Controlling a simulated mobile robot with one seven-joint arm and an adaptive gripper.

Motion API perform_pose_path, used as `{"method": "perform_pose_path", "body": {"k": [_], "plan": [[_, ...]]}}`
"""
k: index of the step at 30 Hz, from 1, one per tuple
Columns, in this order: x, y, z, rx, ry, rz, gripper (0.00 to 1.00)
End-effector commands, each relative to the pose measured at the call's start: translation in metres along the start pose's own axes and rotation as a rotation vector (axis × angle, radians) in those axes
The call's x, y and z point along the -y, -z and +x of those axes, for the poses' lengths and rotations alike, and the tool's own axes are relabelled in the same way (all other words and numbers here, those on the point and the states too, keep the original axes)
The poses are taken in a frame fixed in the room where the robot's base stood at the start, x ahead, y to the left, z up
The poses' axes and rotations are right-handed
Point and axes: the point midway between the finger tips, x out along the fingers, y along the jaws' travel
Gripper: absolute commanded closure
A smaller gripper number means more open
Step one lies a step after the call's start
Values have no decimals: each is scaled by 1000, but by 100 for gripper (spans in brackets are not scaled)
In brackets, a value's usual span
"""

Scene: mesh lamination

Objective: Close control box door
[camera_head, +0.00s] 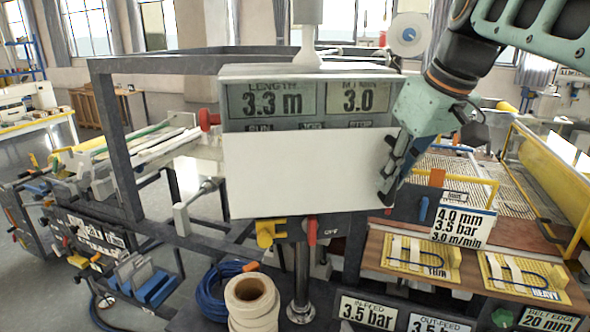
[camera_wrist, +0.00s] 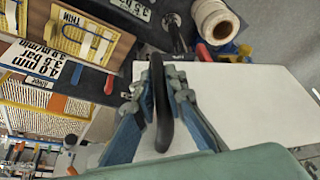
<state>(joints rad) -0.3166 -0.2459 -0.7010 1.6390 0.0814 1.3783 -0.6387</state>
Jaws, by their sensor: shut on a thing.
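The control box (camera_head: 300,72) is a grey case with display panels reading "3.3 m" and "3.0", in the middle of the head view. Its door, a plain white panel (camera_head: 290,175), stands in front of the lower part of the box and hides the controls there. How far it stands off the box I cannot tell. My gripper (camera_head: 390,172) is at the panel's right edge. In the wrist view its blue fingers (camera_wrist: 165,88) are closed around a black bar handle (camera_wrist: 158,125), with the white panel (camera_wrist: 250,105) beside it.
A yellow lever (camera_head: 268,233) and a red lever (camera_head: 311,231) show below the panel. A tape roll (camera_head: 251,300) and blue hose (camera_head: 212,292) are in front. Labelled trays (camera_head: 420,257) and the mesh machine lie to the right. A dark frame post (camera_head: 118,145) stands left.

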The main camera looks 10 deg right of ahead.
Motion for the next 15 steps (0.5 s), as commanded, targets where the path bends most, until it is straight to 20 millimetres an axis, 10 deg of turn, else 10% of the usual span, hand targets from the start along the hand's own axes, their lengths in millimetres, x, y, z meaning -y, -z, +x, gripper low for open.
{"method": "perform_pose_path", "body": {"k": [15], "plan": [[-6, 11, 4, -3, -4, 5, 100]]}}
